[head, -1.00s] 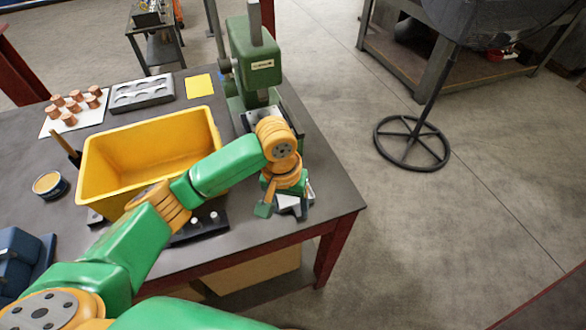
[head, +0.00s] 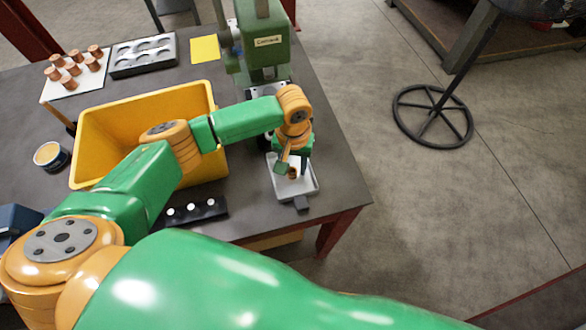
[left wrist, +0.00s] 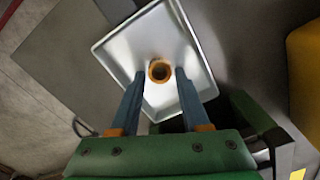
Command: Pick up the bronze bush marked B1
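A bronze bush (head: 292,173) stands in a grey metal tray (head: 308,187) at the right front of the table. In the left wrist view the bush (left wrist: 159,70) shows as a ring with a dark bore, near the middle of the tray (left wrist: 118,48). No B1 mark is readable on it. My left gripper (head: 286,166) is over the tray, pointing down. In the left wrist view its blue fingers (left wrist: 159,80) are apart, one on each side of the bush, with gaps visible. My right gripper is not in view.
A yellow bin (head: 84,155) stands left of the tray. A green press (head: 262,45) stands behind it. A black strip with white round tops (head: 197,211) lies in front of the bin.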

